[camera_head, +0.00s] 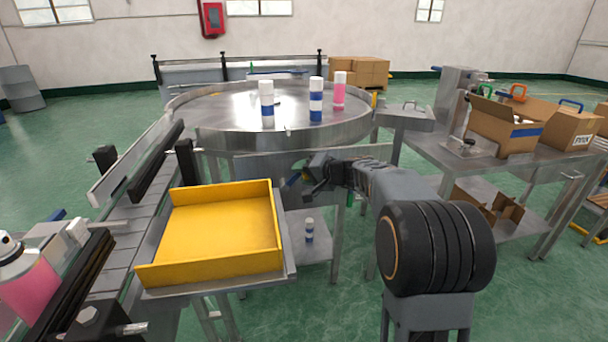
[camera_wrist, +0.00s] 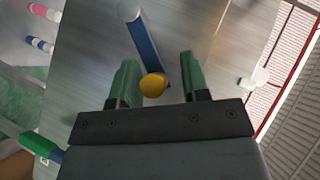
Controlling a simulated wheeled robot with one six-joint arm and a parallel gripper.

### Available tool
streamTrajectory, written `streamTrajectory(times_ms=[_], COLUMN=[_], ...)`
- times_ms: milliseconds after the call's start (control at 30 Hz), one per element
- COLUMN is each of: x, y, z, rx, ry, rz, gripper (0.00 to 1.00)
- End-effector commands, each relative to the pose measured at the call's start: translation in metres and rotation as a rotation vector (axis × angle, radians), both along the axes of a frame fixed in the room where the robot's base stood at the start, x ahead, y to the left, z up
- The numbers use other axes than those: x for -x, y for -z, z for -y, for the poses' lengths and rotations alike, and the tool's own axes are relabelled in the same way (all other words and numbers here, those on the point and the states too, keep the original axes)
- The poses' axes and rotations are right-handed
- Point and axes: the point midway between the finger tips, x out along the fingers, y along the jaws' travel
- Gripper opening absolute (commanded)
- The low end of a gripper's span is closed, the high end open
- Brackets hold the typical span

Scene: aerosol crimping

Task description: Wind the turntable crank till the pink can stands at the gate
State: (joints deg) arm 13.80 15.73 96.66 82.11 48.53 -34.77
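The turntable (camera_head: 215,125) is a wide steel disc with a raised rim. On it, the pink can (camera_head: 339,92) stands upright toward the right, near a small yellow post (camera_head: 374,99) at the rim; I cannot tell if that post marks the gate. My gripper (camera_head: 303,176) is low at the turntable's front side. In the wrist view, my gripper (camera_wrist: 157,80) is open, its green fingers on either side of a yellow knob (camera_wrist: 152,86) on a blue bar (camera_wrist: 143,45), which looks like the crank. A gap shows between the fingers and the knob.
A white-and-blue can (camera_head: 267,104) and a blue-banded can (camera_head: 316,101) also stand on the turntable. A yellow tray (camera_head: 213,228) lies in front, beside a conveyor (camera_head: 112,236) on the left. A steel bench (camera_head: 517,167) with cartons (camera_head: 503,129) stands at right.

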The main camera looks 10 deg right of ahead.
Motion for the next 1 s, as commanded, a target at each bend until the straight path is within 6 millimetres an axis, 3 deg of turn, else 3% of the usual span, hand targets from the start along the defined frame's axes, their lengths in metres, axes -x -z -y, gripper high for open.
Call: streamTrajectory(times_ms=[367, 1000], x=[0.006, 0.088], y=[-0.001, -0.041], z=[0.007, 0.071], rx=[0.002, 0.002], ry=[0.003, 0.003], rz=[-0.004, -0.003], gripper=[0.45, 0.45])
